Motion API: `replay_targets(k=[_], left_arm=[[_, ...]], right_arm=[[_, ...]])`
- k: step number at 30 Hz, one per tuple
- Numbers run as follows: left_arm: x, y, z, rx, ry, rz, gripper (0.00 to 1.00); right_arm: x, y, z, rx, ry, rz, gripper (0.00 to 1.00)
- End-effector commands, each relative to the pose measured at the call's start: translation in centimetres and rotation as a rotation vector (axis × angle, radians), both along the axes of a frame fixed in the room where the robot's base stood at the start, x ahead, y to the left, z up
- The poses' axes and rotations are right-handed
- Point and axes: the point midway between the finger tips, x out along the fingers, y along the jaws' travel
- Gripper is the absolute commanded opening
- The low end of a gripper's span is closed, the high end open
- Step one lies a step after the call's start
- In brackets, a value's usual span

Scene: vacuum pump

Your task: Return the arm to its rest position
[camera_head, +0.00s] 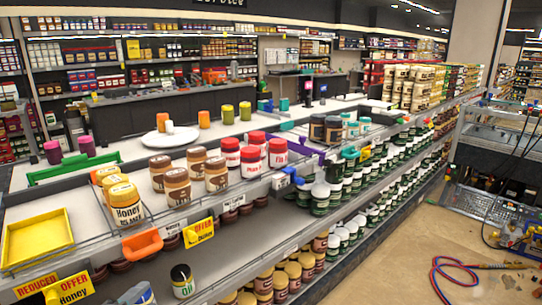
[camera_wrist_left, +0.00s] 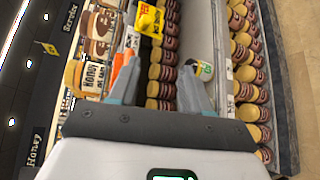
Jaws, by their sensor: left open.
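My left gripper (camera_wrist_left: 160,68) is open in the left wrist view, its two grey fingers spread apart, with nothing held between them. Its grey fingertips also show at the bottom edge of the head view (camera_head: 138,294). A small jar with a black lid and a green and white label (camera_head: 182,281) stands on the lower shelf just right of them. In the left wrist view this jar (camera_wrist_left: 205,70) is beside the right finger; I cannot tell whether they touch. My right gripper is not in view.
The upper shelf (camera_head: 232,205) carries honey jars (camera_head: 125,204), brown jars and red-lidded jars. Yellow-lidded jars (camera_head: 264,279) fill the shelf below. Open floor (camera_head: 420,250) lies at right, with a red and blue hose (camera_head: 440,272).

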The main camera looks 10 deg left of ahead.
Motion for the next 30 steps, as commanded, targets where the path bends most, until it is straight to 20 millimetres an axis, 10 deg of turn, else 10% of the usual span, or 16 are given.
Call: replay_targets(k=[7,15,21,30], left_arm=[[-1.9,-14.6,-14.8,-0.022,0.432,-0.276,0.48],[-15.5,-22.3,-27.1,0.485,0.816,-0.858,0.48],[-19.2,-21.7,-28.2,0.751,0.785,-1.198,0.48],[-19.7,-21.7,-28.3,0.876,0.692,-1.349,0.48]], right_arm=[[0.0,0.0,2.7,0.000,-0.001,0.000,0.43],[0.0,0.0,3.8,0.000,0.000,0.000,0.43],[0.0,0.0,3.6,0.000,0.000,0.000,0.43],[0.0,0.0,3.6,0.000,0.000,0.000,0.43]])
